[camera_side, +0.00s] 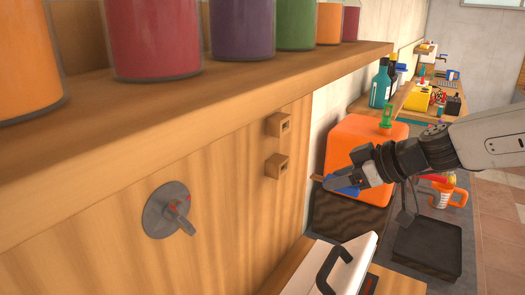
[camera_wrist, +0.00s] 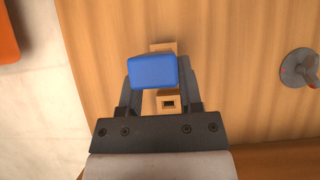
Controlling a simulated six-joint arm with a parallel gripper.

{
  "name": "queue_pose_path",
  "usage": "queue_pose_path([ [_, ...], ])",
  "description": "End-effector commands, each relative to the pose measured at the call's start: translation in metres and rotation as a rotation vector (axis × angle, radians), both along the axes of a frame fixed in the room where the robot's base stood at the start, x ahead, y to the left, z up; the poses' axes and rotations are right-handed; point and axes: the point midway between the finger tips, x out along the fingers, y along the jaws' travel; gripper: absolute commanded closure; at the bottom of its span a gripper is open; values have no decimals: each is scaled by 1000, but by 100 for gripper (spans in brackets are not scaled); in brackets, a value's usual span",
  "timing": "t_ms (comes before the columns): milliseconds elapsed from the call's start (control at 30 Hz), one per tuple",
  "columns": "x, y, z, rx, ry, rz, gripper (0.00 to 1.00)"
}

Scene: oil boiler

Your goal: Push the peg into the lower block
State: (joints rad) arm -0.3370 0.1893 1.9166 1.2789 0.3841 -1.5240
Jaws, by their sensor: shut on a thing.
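Two small wooden blocks stick out from the wooden panel. The upper block (camera_side: 279,125) has a square hole, and it also shows in the wrist view (camera_wrist: 168,107), which appears upside down. The lower block (camera_side: 276,166) is mostly hidden behind the blue peg in the wrist view (camera_wrist: 163,47). My gripper (camera_side: 345,183) is shut on the blue peg (camera_wrist: 152,72) and holds it in the air. In the side view the blue peg (camera_side: 342,189) is to the right of the lower block, with a visible gap. Its front end is too small to make out clearly.
A round grey knob (camera_side: 172,210) sits on the panel left of the blocks. A wooden shelf (camera_side: 230,85) with coloured jars juts out above. An orange tank (camera_side: 350,150) stands behind my gripper. A white lidded object (camera_side: 340,265) is below.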

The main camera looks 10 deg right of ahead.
Motion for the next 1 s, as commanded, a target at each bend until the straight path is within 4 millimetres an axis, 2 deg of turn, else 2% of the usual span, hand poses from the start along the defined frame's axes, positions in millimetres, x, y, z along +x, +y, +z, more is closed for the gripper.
queue_pose_path([
  [567,1,1,-1,0,0,-1,100],
  [1000,20,20,-2,0,-1,1,100],
])
